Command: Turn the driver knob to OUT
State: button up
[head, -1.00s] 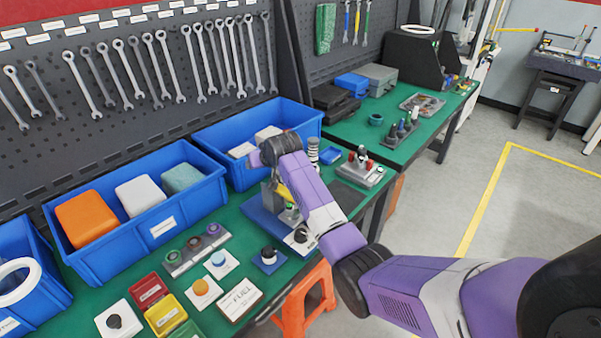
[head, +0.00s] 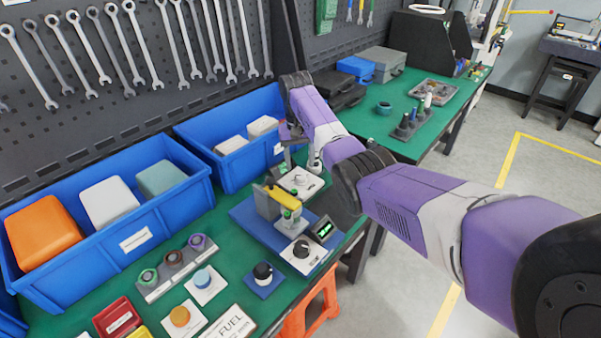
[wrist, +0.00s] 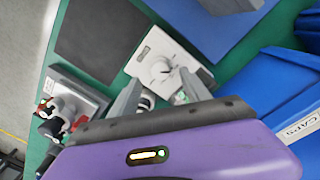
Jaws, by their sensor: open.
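A white panel (wrist: 172,52) with a small dial-like knob (wrist: 161,69) and a dark label lies just ahead of my gripper (wrist: 160,95) in the wrist view. The label is too small to read, so I cannot tell which way the knob points. My gripper is open, its two grey fingers apart, with a small green part visible between them. In the head view the white panel (head: 303,183) lies on the green bench below my gripper (head: 289,155). The fingers look apart from the knob.
A blue base (head: 250,222) with a yellow-topped fixture stands in front of the panel. Another white plate (head: 293,259) carries a black knob and a lit display. A blue bin (head: 195,140) stands behind. Red-knobbed hardware (wrist: 60,112) is at left in the wrist view.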

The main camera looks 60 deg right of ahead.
aim_at(301, 176)
jog(key=shift+d+f, duration=0.1)
jog(key=shift+f, duration=2.6)
grip_shut()
